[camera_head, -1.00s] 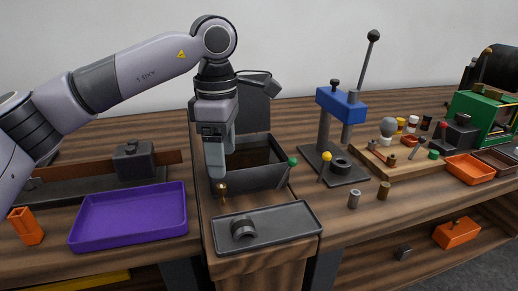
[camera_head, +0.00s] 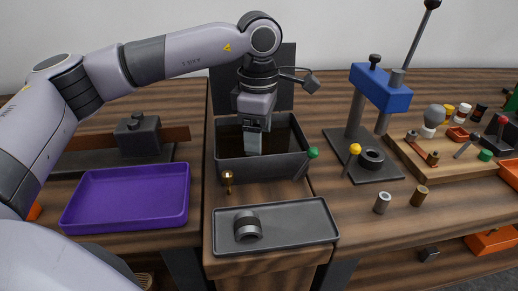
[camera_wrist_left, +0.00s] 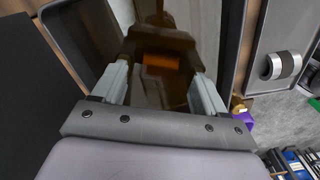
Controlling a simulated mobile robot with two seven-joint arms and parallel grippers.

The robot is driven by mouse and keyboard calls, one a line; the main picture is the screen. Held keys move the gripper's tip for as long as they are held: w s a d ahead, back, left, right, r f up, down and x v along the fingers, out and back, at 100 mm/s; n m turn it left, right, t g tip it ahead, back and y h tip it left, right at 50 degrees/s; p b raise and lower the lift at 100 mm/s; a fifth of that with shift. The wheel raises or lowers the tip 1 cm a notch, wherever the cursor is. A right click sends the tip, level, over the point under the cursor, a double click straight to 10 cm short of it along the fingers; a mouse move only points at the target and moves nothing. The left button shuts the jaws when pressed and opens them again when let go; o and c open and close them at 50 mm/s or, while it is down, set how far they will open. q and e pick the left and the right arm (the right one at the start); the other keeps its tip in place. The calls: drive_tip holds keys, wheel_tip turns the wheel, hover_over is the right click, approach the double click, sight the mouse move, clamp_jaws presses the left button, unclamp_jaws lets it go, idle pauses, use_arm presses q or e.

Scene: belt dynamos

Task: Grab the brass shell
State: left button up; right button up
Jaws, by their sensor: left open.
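A brass-coloured short cylinder (camera_head: 418,195), which looks like the brass shell, stands upright on the table at the right, beside a grey one (camera_head: 382,202). My left gripper (camera_head: 253,150) points down over the dark open box (camera_head: 262,168), well to the left of that cylinder. In the left wrist view its two fingers (camera_wrist_left: 160,88) are spread and empty. Between them I see a dark brown glossy surface with an orange patch (camera_wrist_left: 160,63); I cannot tell what the patch is. A small brass knobbed piece (camera_head: 228,180) is at the box's front. My right gripper is not in view.
A grey tray (camera_head: 300,232) holding a dark ring-shaped part (camera_head: 247,228) lies in front of the box. A purple tray (camera_head: 125,200) is at the left. A blue-headed press (camera_head: 381,88) and a wooden board (camera_head: 450,165) with several small parts stand at the right.

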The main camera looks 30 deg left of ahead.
use_arm(q)
drive_tip(key=shift+f, duration=0.35)
drive_tip(key=c, duration=1.2)
drive_tip(key=shift+r, duration=0.15)
